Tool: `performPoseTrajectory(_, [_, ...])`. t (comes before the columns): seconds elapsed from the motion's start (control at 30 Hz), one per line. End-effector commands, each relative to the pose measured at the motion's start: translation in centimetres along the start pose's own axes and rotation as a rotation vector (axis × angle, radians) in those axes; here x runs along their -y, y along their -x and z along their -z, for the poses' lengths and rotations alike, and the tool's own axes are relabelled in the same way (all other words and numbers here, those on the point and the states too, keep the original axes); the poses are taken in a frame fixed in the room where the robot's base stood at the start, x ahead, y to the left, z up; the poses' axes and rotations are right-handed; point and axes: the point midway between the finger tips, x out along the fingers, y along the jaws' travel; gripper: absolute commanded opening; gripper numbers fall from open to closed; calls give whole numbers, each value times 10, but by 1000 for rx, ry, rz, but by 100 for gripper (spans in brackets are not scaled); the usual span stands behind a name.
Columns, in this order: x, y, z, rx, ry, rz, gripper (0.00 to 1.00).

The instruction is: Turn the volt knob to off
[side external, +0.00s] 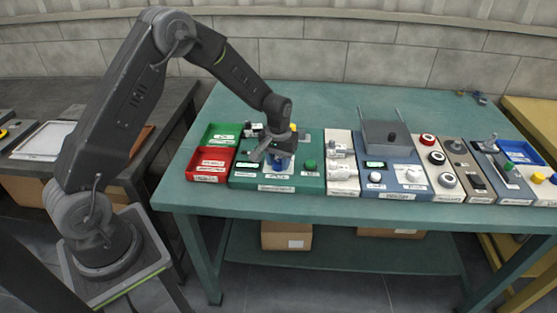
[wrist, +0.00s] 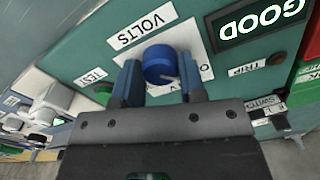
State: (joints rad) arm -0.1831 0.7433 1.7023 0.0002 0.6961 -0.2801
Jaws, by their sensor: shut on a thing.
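The volt knob is a round blue knob (wrist: 160,64) with a pale pointer line, on a white plate under a VOLTS label (wrist: 142,32) in the wrist view. My gripper (wrist: 162,82) has its two blue fingers on either side of the knob, shut on it. In the side view my gripper (side external: 279,160) is down over the green panel (side external: 250,181), and the knob is mostly hidden there. The lettering on the plate is partly covered by the fingers, so I cannot read the knob's setting.
A lit GOOD display (wrist: 262,22) and a TRIP label (wrist: 247,66) are beside the knob. A green TEST button (side external: 310,164) is close by. Red (side external: 209,164) and green bins stand left of the panel. Other control panels (side external: 391,180) fill the table's right side.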

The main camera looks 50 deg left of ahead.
Motion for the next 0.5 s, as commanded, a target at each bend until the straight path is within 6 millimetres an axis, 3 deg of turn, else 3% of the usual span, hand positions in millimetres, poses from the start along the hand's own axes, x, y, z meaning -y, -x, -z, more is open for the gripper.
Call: performPoseTrajectory(0.5, [0,1,0,0,116,-1,14])
